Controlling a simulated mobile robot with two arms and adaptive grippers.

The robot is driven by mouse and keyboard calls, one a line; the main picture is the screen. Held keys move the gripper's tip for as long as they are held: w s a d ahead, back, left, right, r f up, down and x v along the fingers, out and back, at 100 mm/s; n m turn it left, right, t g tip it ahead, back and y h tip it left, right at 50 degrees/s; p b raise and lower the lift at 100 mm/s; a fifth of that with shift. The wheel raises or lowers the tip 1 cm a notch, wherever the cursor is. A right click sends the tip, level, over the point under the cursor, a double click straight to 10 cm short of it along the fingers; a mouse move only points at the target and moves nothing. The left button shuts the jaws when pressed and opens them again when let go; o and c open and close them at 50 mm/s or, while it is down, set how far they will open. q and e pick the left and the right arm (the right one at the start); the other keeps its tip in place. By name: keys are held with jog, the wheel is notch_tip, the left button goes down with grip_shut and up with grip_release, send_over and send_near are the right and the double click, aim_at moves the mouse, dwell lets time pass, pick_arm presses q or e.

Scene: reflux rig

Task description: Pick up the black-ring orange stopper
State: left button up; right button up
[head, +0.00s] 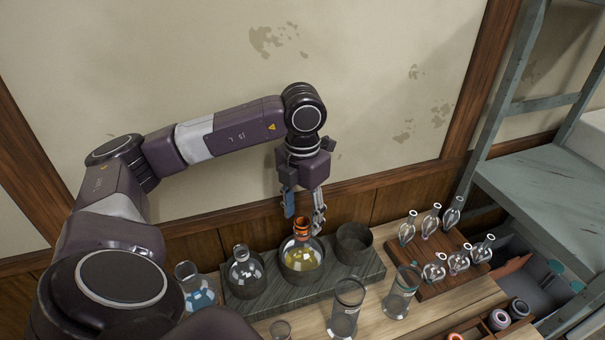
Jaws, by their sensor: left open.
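An orange stopper (302,226) with a dark band sits at the top of a round flask (301,260) holding yellow liquid. The flask stands in a dark cup on the grey rack. My left gripper (304,212) points down just above the stopper, its fingers apart on either side of it. The left gripper is open and holds nothing; I cannot tell whether a finger touches the stopper. Another orange piece (455,337) shows at the bottom edge, partly cut off. My right gripper is not in view.
The grey rack (372,282) also bears a clear flask (244,272) and an empty dark cup (353,243). A blue-liquid flask (196,291) stands left. Glass beakers (345,308) stand in front. Several small flasks stand on a wooden board (428,290) at right. The wall is close behind.

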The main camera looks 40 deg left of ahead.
pick_arm(q)
jog(key=shift+f, duration=0.45)
jog(key=shift+c, duration=0.2)
jog(key=c, duration=1)
jog(key=shift+o, duration=0.2)
jog(key=shift+r, duration=0.4)
notch_tip(320, 180, up, 19)
jog(key=p, duration=0.4)
